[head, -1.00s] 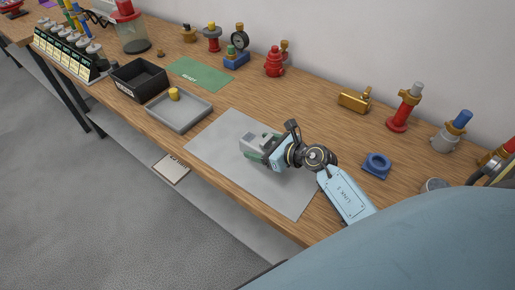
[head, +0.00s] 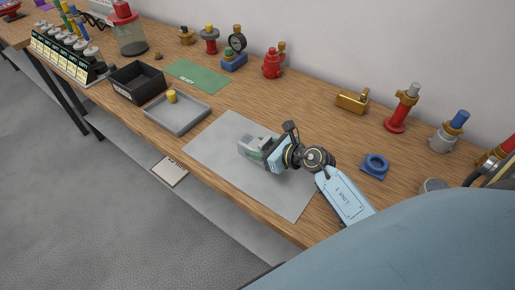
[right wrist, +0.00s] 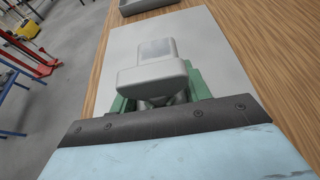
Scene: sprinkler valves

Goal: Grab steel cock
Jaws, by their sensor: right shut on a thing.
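My right gripper (head: 254,149) is low over the grey mat, and its arm comes in from the right. It is shut on a grey, blocky piece, which I take to be the steel cock (right wrist: 155,60). In the right wrist view this piece has a pale square top and a wider rounded part below it. Green parts (right wrist: 198,85) flank it on both sides. The dark wrist edge hides the near side. I cannot tell whether the piece touches the mat. My left gripper is not in view.
The grey mat (head: 290,200) is otherwise bare. A grey tray (head: 190,124) with a yellow piece, a black bin (head: 137,84) and a green mat (head: 200,75) lie to the left.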

